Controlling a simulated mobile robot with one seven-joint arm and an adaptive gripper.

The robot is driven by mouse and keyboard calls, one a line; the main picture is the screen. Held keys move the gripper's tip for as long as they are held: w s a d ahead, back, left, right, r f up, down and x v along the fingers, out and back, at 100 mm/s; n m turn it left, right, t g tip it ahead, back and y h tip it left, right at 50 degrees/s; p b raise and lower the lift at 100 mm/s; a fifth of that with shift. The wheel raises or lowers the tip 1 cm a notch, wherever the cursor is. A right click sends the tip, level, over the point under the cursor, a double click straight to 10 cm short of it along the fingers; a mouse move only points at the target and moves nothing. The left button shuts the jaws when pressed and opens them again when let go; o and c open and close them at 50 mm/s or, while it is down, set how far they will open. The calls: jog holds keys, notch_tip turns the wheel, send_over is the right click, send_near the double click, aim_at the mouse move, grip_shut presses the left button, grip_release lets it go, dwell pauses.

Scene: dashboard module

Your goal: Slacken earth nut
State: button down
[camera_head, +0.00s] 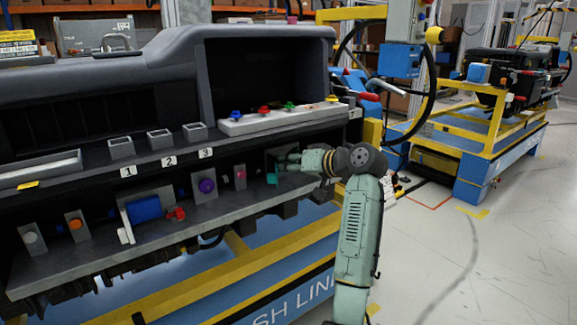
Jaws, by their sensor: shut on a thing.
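My gripper (283,163) reaches in from the right to the right end of the grey shelf. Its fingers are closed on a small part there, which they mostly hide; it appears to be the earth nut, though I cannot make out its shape. A small teal piece (271,179) shows just below and left of the fingertips. A dark grey bracket stands behind them, partly hidden.
Along the shelf (130,250) to the left stand plates with a pink knob (240,173), a purple knob (207,186) and an orange knob (75,225), plus a blue cylinder (145,208) with a red part (176,214). Above are numbered square cups and a white strip (275,121) with coloured knobs.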

jog(key=shift+n+h, duration=0.5)
jog(key=shift+n, duration=0.2)
jog(key=c, duration=1.6)
grip_release()
jog(key=shift+c, duration=0.2)
